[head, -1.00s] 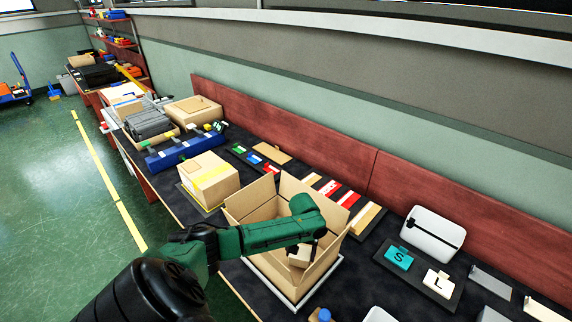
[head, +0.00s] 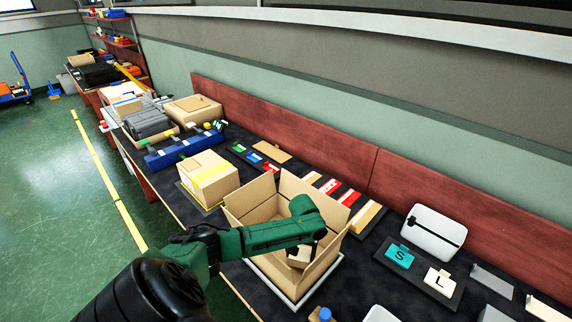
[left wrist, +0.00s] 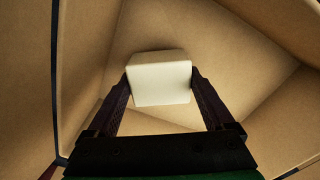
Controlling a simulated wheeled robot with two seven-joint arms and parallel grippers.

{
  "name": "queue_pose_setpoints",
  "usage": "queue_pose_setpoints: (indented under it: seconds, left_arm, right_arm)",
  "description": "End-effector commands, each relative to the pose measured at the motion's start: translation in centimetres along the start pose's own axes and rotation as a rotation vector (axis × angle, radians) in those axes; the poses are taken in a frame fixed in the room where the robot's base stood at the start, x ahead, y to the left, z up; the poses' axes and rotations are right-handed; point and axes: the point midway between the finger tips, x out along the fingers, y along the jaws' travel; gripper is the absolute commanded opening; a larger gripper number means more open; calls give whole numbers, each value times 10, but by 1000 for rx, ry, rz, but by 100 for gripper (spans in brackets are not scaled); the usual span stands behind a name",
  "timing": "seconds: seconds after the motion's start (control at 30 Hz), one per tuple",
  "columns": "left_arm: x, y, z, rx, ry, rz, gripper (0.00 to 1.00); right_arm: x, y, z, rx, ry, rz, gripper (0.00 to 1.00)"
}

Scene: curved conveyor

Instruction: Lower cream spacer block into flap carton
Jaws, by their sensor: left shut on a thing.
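The open flap carton (head: 265,212) stands on a pale tray on the dark bench, its flaps spread up and outward. My left arm reaches over its near side. My left gripper (left wrist: 160,82) is inside the carton opening and shut on the cream spacer block (left wrist: 160,80). In the left wrist view the block sits between the two dark fingers, with the carton's brown walls around it. In the head view the block (head: 298,256) shows only in part below my wrist. I cannot tell whether it touches the carton floor. My right gripper is not in view.
A taped carton (head: 208,180) stands to the left of the flap carton. Red and white pieces (head: 338,192) lie behind it. A dark board with a teal S block (head: 399,257) and a white L block (head: 437,281) lies to the right.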

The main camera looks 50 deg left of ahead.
Motion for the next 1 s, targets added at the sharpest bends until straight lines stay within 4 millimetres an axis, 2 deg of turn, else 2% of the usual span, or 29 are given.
queue_pose_setpoints:
  seconds: [1.0]
  left_arm:
    - [16,0,0,0,0,1,32]
  right_arm:
    - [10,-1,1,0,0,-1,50]
